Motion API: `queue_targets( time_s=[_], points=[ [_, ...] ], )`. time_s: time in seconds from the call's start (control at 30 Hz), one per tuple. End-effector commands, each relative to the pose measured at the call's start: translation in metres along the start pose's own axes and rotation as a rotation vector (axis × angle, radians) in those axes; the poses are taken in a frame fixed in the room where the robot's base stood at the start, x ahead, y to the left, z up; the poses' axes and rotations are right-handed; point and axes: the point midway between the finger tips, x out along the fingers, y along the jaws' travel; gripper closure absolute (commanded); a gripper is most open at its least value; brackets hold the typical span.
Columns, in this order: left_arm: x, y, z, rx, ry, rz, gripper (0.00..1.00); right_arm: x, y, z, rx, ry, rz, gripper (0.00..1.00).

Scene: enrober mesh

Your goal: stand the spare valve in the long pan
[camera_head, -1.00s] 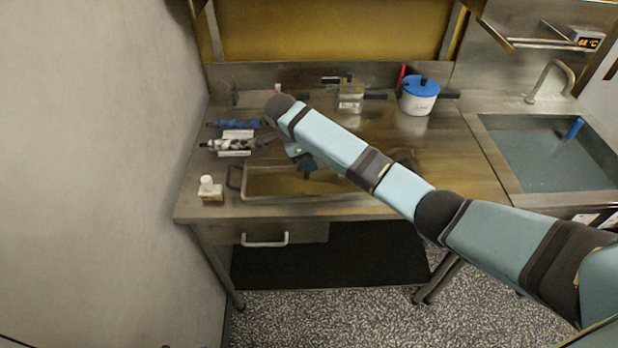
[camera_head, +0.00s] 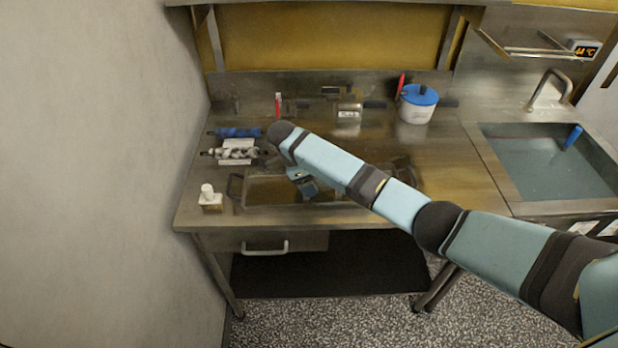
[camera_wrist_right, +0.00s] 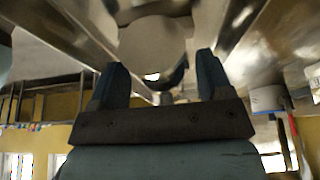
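The long pan (camera_head: 262,207) is a shallow rectangular metal pan with dark end handles, near the counter's front edge. My right arm crosses above it and hides part of it. My right gripper (camera_head: 306,188) points down at the pan's middle. In the right wrist view, its two dark blue fingers (camera_wrist_right: 162,75) stand apart. A pale grey round face (camera_wrist_right: 152,42) shows between and beyond the fingertips, with a dark part under it. I cannot tell whether this is the spare valve or whether the fingers grip it. My left gripper is not in view.
A small white-topped piece (camera_head: 208,196) stands left of the pan. Blue (camera_head: 236,132) and grey-white (camera_head: 236,153) ribbed parts lie behind it. A blue-lidded pot (camera_head: 418,105) stands at the back, and a sink (camera_head: 500,165) is at the right. The counter right of the pan is clear.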

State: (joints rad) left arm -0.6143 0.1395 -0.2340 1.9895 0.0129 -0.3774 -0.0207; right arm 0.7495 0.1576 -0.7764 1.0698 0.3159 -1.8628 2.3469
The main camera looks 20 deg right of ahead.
Motion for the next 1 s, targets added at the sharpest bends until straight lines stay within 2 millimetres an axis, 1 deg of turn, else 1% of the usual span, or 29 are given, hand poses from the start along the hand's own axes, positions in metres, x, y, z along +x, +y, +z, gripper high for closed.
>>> queue_targets(
  time_s=[0.23, 0.37, 0.47, 0.57, 0.6, 0.67, 0.7, 0.83, 1.0],
  points=[
    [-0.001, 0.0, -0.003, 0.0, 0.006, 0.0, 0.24, -0.001, 0.0, -0.001, 0.0, 0.0, -0.001, 0.28],
    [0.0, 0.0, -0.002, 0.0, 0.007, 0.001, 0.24, -0.013, 0.0, 0.0, 0.0, -0.003, -0.002, 0.28],
    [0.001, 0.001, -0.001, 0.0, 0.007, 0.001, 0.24, -0.031, 0.0, 0.001, 0.0, -0.005, -0.002, 0.28],
    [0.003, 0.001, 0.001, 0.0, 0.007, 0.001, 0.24, -0.053, 0.0, 0.001, 0.001, -0.005, -0.003, 0.28],
    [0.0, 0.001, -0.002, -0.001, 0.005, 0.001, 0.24, -0.066, 0.0, -0.001, 0.0, -0.004, -0.001, 0.28],
    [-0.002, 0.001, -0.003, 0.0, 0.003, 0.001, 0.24, -0.08, 0.0, -0.001, 0.0, -0.004, -0.002, 0.28],
    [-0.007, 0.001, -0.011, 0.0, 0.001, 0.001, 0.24, -0.091, -0.001, -0.004, 0.0, -0.001, -0.001, 0.28],
    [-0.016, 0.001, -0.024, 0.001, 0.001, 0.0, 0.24, -0.11, 0.0, -0.004, 0.0, 0.0, 0.0, 0.28],
    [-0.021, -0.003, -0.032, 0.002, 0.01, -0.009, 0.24, -0.122, 0.0, -0.002, 0.0, 0.0, 0.0, 0.28]
  ],
)
